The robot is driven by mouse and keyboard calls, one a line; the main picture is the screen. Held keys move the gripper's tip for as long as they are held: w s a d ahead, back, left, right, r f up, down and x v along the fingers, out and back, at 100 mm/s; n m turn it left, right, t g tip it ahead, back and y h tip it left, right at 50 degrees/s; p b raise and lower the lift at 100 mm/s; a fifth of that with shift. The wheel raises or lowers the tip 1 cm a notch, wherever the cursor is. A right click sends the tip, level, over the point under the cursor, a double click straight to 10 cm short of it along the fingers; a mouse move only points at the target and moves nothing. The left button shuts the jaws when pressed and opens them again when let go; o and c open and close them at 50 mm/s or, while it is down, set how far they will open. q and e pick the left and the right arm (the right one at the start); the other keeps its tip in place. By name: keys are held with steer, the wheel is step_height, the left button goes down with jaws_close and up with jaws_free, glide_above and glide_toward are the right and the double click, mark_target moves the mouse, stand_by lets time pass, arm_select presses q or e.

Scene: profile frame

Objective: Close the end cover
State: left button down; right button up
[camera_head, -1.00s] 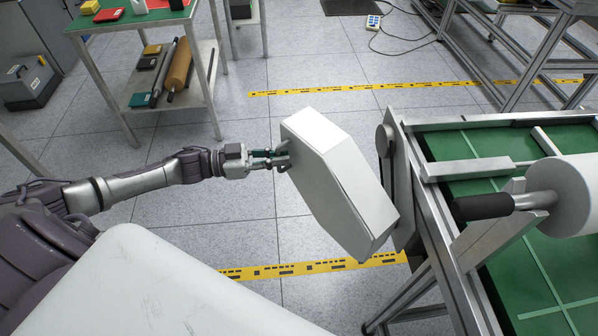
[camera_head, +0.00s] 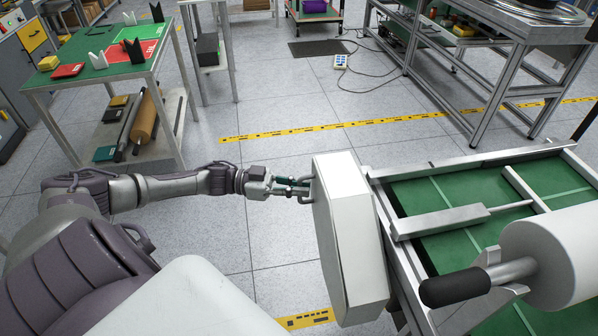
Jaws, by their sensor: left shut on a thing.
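The end cover (camera_head: 357,245) is a large white box-like shell with cut corners. It stands close against the left end of the metal frame (camera_head: 398,262) in the head view. My left gripper (camera_head: 308,188) is shut on the cover's left side near its top, at a handle that is mostly hidden by the fingers. The cover hides the frame's end plate and the round part seen there before. I cannot tell whether the cover touches the frame all along its edge. My right gripper is not in view.
The frame holds a green bed (camera_head: 440,195), a white roller (camera_head: 560,255) and a black-handled crank (camera_head: 455,290). A green-topped table (camera_head: 100,62) stands at the back left. A cable and power strip (camera_head: 341,62) lie on the floor behind. The floor between is clear.

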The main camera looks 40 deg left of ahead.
arm_select(q)
steer(key=c, duration=1.5)
jaws_free()
steer(key=v, duration=1.2)
steer(key=shift+f, duration=0.1)
